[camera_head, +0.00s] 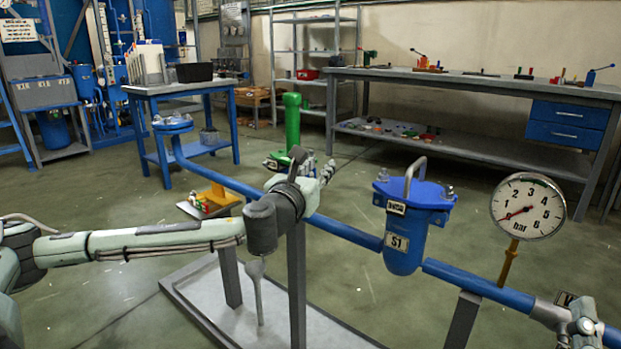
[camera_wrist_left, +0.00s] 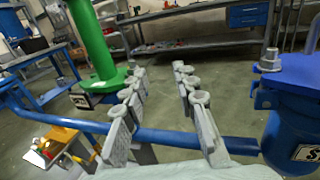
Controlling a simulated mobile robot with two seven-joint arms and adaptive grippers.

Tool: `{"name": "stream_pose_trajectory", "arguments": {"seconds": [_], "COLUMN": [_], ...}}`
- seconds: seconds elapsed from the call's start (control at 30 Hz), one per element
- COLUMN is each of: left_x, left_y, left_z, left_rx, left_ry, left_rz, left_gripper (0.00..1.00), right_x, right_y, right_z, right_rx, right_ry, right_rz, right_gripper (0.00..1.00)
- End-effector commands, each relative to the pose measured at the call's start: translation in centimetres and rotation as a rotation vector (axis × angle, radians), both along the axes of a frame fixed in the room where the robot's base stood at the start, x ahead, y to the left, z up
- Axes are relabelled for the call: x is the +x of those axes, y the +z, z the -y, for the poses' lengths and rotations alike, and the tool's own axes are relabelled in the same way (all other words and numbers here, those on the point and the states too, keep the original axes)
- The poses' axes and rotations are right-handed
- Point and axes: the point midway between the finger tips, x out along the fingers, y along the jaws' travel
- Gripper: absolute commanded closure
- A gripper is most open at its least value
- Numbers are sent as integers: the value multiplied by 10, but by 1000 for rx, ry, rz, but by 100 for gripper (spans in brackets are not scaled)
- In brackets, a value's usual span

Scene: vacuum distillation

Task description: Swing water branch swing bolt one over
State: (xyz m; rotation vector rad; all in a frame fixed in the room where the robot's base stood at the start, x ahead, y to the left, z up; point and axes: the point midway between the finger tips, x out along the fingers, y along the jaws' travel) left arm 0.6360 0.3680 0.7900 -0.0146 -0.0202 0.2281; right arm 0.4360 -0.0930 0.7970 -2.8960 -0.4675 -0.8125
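The blue strainer housing (camera_head: 405,247) labelled S1 stands on the blue pipe, with a lid and grey handle on top. A small grey swing bolt (camera_head: 383,176) shows upright at the lid's left edge, another (camera_head: 448,192) at its right. In the left wrist view a bolt (camera_wrist_left: 270,60) rises from the lid edge at the right. My left gripper (camera_head: 318,170) is left of the housing, apart from it. In the left wrist view (camera_wrist_left: 165,95) its fingers are spread with nothing between them. Grey jointed parts sit at the head view's lower right corner; I cannot tell whether they are my right gripper.
A pressure gauge (camera_head: 528,206) stands right of the housing. A green cylinder (camera_head: 292,120) is behind my left gripper. The blue pipe (camera_head: 345,232) runs beneath it on grey posts. A workbench (camera_head: 470,85) stands at the back, with open floor before it.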

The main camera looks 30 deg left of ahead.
Motion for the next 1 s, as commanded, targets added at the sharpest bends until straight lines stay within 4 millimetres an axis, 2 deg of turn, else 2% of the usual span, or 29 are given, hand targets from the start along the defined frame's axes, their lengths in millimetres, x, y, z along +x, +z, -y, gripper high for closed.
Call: {"name": "stream_pose_trajectory", "arguments": {"seconds": [0.03, 0.1, 0.2, 0.7, 1.0], "left_x": [-1, -3, -1, 63, 70], "left_y": [0, 3, 5, 5, 5], "left_z": [-17, -32, -42, -63, -65], "left_rx": [55, 103, 130, 129, 130], "left_ry": [36, 70, 92, 90, 89], "left_rz": [-15, -38, -54, -54, -55], "left_gripper": [72, 72, 72, 72, 72], "right_x": [-11, -22, -30, -38, -39], "right_y": [10, 25, 35, 43, 44], "right_z": [0, 1, 2, 7, 8], "right_rx": [30, 60, 79, 103, 105], "right_ry": [8, 15, 20, 14, 14], "right_rz": [68, 135, 179, 259, 268], "right_gripper": [49, 49, 49, 49, 49]}}
